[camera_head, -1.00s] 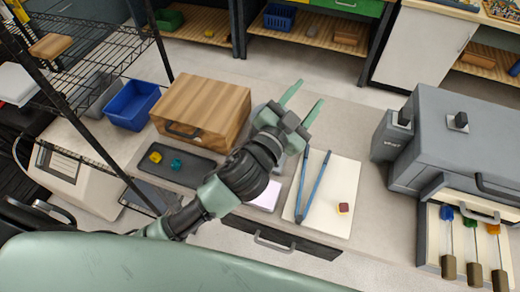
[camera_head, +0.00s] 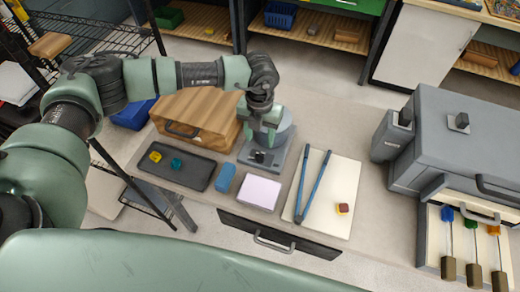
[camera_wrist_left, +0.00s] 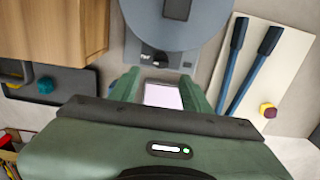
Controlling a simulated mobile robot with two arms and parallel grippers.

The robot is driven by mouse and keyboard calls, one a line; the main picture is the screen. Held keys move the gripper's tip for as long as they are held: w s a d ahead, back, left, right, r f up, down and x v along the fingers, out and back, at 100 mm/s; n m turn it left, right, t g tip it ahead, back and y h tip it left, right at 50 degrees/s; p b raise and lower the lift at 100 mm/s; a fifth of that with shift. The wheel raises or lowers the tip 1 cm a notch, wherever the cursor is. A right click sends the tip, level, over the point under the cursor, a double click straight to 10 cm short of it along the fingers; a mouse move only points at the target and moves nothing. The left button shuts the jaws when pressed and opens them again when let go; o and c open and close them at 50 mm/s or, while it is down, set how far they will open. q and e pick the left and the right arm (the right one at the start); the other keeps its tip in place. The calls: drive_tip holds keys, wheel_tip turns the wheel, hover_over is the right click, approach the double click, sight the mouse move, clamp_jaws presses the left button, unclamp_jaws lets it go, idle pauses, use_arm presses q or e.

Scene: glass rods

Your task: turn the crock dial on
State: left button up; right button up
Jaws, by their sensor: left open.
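The crock (camera_head: 284,137) is a grey round pot on a grey base, beside the wooden box on the bench. Its dial (camera_head: 259,157) is a small dark knob at the front of the base. In the left wrist view the crock (camera_wrist_left: 185,25) is at the top middle, and the dark dial (camera_wrist_left: 161,57) is on its front edge. My left gripper (camera_head: 262,143) points down just above the front of the base, its open fingers partly hiding the crock. In the wrist view the fingers (camera_wrist_left: 160,88) flank the space below the dial. Contact cannot be told.
The wooden box (camera_head: 193,119) stands close on the left. A dark tray (camera_head: 190,176), a blue block (camera_head: 225,178) and a pinkish pad (camera_head: 260,192) lie in front. A large grey machine (camera_head: 460,140) stands further right.

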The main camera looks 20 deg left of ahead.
sight(260, 154)
use_arm(q)
drive_tip(key=shift+f, duration=0.35)
wheel_tip(260, 154, down, 6)
drive_tip(key=shift+f+p, duration=0.1)
drive_tip(key=shift+p, duration=1.1)
drive_tip(key=shift+d+f, duration=0.1)
drive_tip(key=shift+f, duration=0.25)
clamp_jaws()
